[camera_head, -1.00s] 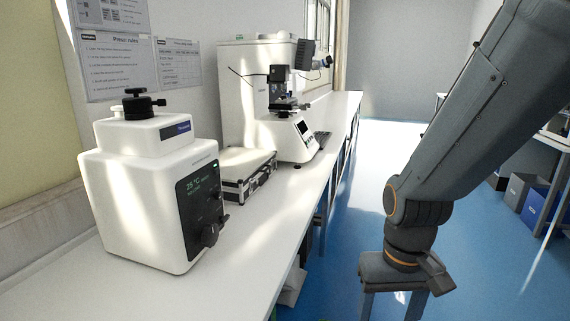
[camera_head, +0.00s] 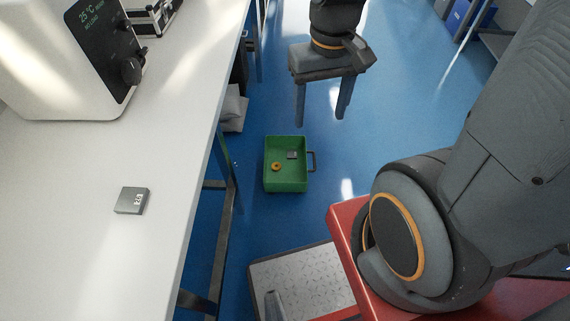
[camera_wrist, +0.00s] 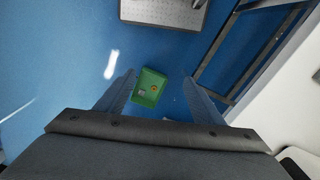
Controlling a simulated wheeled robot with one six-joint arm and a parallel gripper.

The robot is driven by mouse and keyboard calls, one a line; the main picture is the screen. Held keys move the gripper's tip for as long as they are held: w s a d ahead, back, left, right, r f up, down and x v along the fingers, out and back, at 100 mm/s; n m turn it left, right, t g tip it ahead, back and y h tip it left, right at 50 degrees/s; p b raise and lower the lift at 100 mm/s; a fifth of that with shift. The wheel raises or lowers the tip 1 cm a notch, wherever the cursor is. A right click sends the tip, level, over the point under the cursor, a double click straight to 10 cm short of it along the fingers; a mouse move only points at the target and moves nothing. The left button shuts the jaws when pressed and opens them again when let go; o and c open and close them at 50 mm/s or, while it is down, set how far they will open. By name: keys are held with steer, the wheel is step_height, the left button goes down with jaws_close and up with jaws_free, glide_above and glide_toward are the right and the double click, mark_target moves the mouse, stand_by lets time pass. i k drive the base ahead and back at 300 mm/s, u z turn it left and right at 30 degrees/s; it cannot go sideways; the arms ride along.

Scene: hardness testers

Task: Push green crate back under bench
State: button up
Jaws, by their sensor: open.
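The green crate (camera_head: 286,187) sits on the blue floor just right of the white bench (camera_head: 60,255), outside the bench legs. It has a dark handle on its right side. An orange ring (camera_head: 276,167) and a small grey block (camera_head: 292,155) lie in it. My gripper (camera_head: 322,122) points down, open and empty, above the floor beyond and a little right of the crate. In the wrist view the crate (camera_wrist: 146,98) shows between my two open fingers (camera_wrist: 160,88), lower down and apart from them.
Metal bench legs and a low crossbar (camera_head: 215,184) stand left of the crate. A pale grey item (camera_head: 234,108) lies by the bench legs beyond it. A grey test block (camera_head: 131,200) and a white tester (camera_head: 50,60) stand on the bench. The floor right of the crate is clear.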

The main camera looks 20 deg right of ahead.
mark_target(293, 176)
steer(key=k, duration=1.2)
steer(key=z, duration=0.65)
steer(key=i, duration=1.3)
steer(key=u, duration=0.65)
